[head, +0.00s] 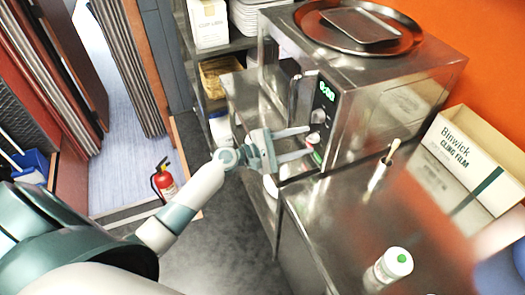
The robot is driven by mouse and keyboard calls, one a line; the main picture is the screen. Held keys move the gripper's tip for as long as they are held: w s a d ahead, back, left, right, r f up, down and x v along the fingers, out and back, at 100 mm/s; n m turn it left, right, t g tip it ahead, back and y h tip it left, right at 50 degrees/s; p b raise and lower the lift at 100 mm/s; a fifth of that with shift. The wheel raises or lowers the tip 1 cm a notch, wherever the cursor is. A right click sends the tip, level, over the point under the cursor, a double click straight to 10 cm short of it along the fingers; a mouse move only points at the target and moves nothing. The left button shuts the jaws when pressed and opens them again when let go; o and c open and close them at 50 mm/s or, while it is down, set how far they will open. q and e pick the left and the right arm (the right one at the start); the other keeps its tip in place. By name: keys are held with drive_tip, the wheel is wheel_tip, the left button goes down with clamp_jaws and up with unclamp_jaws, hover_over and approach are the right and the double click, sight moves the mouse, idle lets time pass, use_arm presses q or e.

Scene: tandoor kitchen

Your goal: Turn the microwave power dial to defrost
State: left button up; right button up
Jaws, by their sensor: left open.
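The steel microwave (370,105) stands on the counter, with its control panel facing left toward my arm. A green lit display (327,91) is at the top of the panel. A round silver dial (318,116) sits below it, and a second knob (314,138) is lower down. My left gripper (309,141) is open, its two fingers pointing at the panel. The lower knob appears between the fingertips; I cannot tell whether they touch it. The dial's markings are too small to read. My right gripper is not in view.
A round steel tray (399,45) lies on top of the microwave. A cling film box (458,160), a brush-like tool (383,166) and a green-capped container (389,267) are on the steel counter (325,215). A fire extinguisher (164,182) stands on the floor at left.

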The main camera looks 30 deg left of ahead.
use_arm(q)
drive_tip(key=b+v, duration=0.6)
drive_tip(key=v, duration=0.9)
drive_tip(key=shift+s+a, duration=0.25)
drive_tip(key=shift+a, duration=0.1)
